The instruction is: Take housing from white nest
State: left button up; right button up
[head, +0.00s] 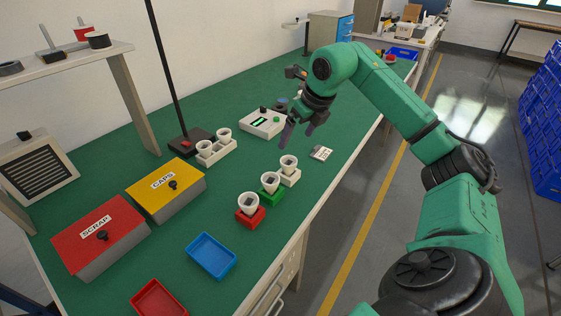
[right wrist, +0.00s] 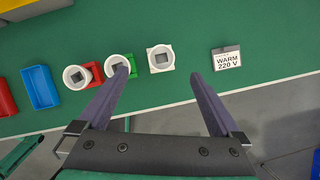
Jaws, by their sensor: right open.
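The white nest (head: 290,180) is the far one of three nests in a row on the green bench. A white cup-like housing (head: 288,162) with a grey square inside sits upright in it. In the right wrist view the housing (right wrist: 161,57) sits in the white nest (right wrist: 174,66), ahead of the fingertips. My right gripper (head: 298,137) is open and empty, above the bench and beyond the nest in the head view. It shows open in the right wrist view too (right wrist: 160,78). My left gripper is not in view.
A green nest (head: 271,196) and red nest (head: 250,218) hold similar housings close by. A "WARM 220 V" card (head: 321,153) lies to the right. A tester box (head: 262,124) and white rack (head: 216,154) stand behind. A blue tray (head: 212,257) is nearer the front.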

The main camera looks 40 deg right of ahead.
send_near(289, 161)
jog(key=shift+w+a+f+p, duration=0.15)
jog(key=shift+a+f+p, duration=0.2)
jog(key=shift+a+f, duration=0.5)
jog(key=x, duration=0.2)
jog(key=p+x, duration=0.1)
jog(key=x, duration=0.3)
jog(key=shift+d+f, duration=0.25)
jog(key=shift+d, duration=0.15)
jog(key=shift+f, duration=0.1)
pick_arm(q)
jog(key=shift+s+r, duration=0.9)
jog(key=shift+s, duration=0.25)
pick_arm(e)
jog(key=c, duration=1.4)
